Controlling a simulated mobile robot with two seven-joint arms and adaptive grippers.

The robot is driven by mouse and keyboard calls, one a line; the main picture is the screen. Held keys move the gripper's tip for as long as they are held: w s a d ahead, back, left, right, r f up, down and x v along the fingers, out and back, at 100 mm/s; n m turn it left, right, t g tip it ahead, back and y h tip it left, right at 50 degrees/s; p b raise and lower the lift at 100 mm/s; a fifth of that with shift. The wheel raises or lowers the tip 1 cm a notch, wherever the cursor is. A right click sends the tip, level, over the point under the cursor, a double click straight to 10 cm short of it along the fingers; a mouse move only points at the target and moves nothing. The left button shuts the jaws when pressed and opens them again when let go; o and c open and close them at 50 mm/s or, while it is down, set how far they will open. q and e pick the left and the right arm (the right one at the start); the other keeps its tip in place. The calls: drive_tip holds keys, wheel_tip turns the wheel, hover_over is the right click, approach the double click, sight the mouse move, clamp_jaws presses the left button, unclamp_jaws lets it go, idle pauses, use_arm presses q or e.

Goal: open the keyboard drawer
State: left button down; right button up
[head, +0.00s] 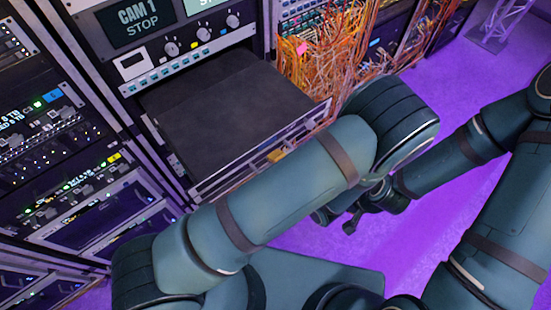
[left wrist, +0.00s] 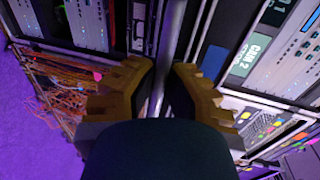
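The keyboard drawer (head: 225,110) is a plain dark tray under the CAM 1 panel, standing well out of the rack. Its light front edge (head: 225,181) faces my body. A yellowish fingertip of my left gripper (head: 276,155) shows at that front edge; the rest is hidden behind my arm. In the left wrist view, the tan fingers of my left gripper (left wrist: 163,80) lie on both sides of a grey bar (left wrist: 172,30), which looks like the drawer's front bar, and appear closed on it. My right gripper (head: 352,217), dark and small, is apart from the drawer; its opening is unclear.
The control panel with knobs (head: 185,45) is just above the drawer. Orange cables (head: 325,45) hang in the rack to the right. Rack units with lights (head: 50,130) stand at the left. The purple floor (head: 450,80) is clear at the right, with a truss foot (head: 495,30) behind.

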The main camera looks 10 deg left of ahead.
use_arm(q)
drive_tip(key=c, duration=1)
unclamp_jaws()
wheel_tip(320, 180, up, 10)
drive_tip(key=shift+d, duration=0.1)
